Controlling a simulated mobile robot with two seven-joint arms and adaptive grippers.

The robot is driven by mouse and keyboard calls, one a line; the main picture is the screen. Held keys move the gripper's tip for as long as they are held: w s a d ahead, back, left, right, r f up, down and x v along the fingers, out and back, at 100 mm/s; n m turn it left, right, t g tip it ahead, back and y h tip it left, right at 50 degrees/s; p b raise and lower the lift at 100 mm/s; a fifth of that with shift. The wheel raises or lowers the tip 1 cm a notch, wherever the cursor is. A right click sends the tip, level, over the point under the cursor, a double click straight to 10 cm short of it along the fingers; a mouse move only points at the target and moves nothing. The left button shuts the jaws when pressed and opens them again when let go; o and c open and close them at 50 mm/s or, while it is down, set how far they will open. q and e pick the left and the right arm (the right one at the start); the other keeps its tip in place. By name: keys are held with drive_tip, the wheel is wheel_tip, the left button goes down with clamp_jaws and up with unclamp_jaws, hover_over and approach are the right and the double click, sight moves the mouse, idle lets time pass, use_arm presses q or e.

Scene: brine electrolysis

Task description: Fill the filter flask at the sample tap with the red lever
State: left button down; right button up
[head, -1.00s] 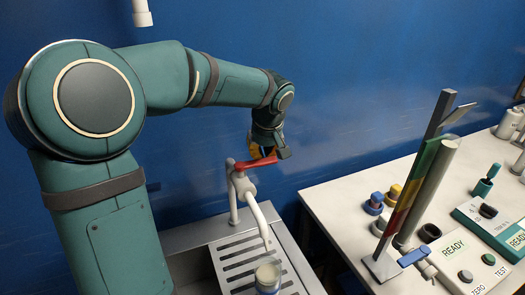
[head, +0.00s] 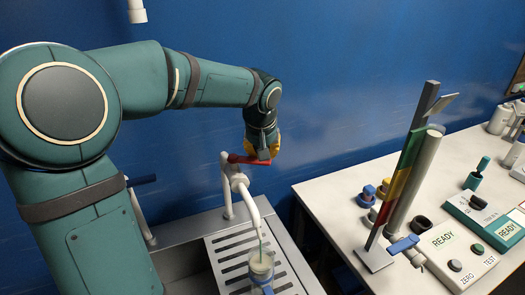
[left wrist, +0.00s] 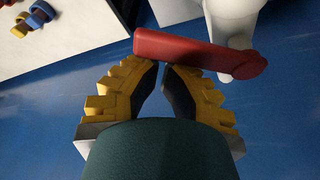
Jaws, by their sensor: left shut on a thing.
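The red lever (head: 250,160) sits on top of the white sample tap (head: 241,184). It also shows in the left wrist view (left wrist: 195,52), across my fingertips. My left gripper (head: 262,152) is shut on the lever's free end; its yellow fingers (left wrist: 162,68) show in the wrist view. The filter flask (head: 261,268) stands upright on the slotted drain grate, under the tap's spout. It is clear with a blue part low down, and its bottom is cut off by the picture edge. A thin pale green stream runs from the spout into its mouth. My right gripper is not in view.
The drain grate (head: 228,262) lies in a grey metal sink. A second tap with a blue lever (head: 142,181) is partly behind my left arm. A blue wall stands behind.

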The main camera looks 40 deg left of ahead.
use_arm(q)
drive_tip(key=shift+a, duration=0.15)
idle(0.4)
drive_tip(key=w+a+r+p, duration=0.1)
drive_tip(key=w+a+r, duration=0.1)
drive_tip(key=w+a, duration=0.15)
drive_tip(key=v, duration=0.8)
drive_tip(key=shift+s+d+p, duration=0.25)
drive_tip(key=shift+s+p, duration=0.15)
drive_tip(key=shift+p, duration=0.05)
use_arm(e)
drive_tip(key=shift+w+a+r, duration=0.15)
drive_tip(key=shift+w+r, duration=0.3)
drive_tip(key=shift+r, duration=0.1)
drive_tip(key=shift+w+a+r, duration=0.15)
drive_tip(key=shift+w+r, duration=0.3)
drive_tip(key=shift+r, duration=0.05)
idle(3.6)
